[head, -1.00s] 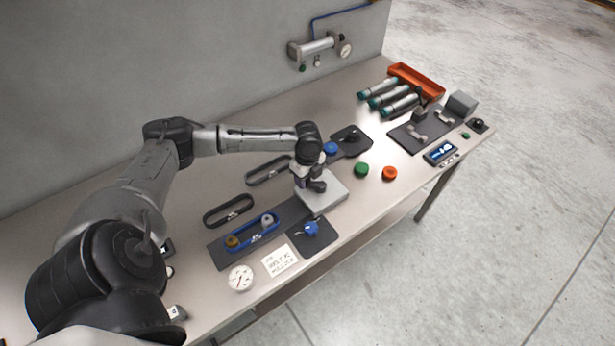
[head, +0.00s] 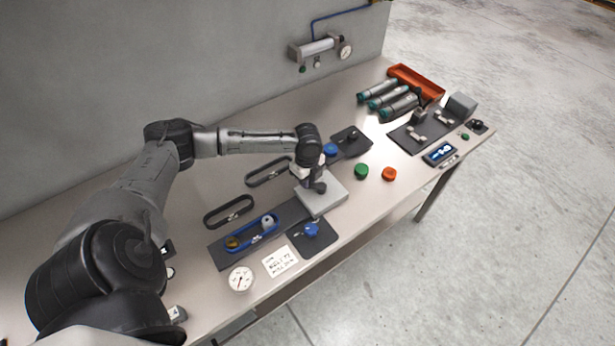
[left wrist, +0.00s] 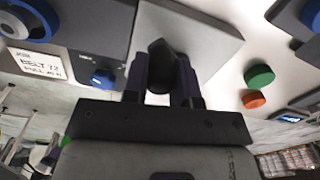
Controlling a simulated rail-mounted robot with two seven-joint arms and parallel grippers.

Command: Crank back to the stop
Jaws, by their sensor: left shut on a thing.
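My left gripper (head: 316,184) is over the pale grey block (head: 332,198) near the front edge of the bench. In the left wrist view my left gripper (left wrist: 161,85) has its two dark fingers on either side of a black crank grip (left wrist: 160,62). The fingers are shut on this grip. The rest of the crank is hidden by the gripper, so its angle and any stop cannot be made out. My right gripper is in neither view.
A blue belt around two pulleys (head: 233,243) is left of the block. A blue knob on a dark plate (head: 311,230), a dial gauge (head: 240,279) and a written card (head: 280,262) lie in front. Green (head: 361,171) and orange (head: 389,174) buttons stand to the right.

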